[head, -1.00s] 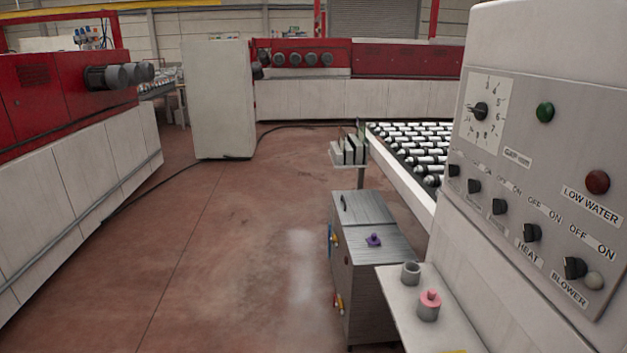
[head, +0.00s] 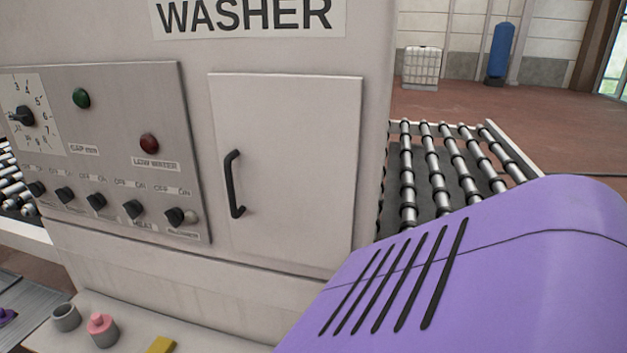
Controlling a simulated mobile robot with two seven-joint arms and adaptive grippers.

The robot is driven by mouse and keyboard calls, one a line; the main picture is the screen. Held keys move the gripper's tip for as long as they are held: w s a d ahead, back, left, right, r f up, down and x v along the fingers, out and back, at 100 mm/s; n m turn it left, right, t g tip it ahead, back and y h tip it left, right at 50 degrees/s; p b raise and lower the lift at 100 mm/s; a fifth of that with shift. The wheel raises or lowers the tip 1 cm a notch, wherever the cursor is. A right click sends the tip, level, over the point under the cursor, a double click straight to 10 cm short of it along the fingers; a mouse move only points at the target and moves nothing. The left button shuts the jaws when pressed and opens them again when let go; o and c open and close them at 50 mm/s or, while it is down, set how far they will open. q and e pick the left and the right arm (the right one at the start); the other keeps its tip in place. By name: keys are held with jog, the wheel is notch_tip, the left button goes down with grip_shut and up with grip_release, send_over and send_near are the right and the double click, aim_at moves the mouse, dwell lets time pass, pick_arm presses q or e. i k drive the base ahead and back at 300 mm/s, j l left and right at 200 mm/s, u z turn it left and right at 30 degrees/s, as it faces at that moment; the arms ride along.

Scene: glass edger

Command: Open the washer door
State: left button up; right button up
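The washer (head: 300,55) is a large beige machine with a "WASHER" label at its top. Its door (head: 300,160) is a pale rectangular panel to the right of the control panel and looks shut. A black vertical bar handle (head: 233,185) is on the door's left side. Neither of my grippers shows in the head view.
The control panel (head: 110,130) has knobs and green and red lamps. A shelf below holds a grey cup (head: 65,317), a pink-topped piece (head: 101,330) and a yellow block (head: 160,345). A purple slotted housing (head: 480,280) fills the lower right. A roller conveyor (head: 450,165) runs behind.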

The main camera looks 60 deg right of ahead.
aim_at(288, 144)
jog(key=z, duration=1.7)
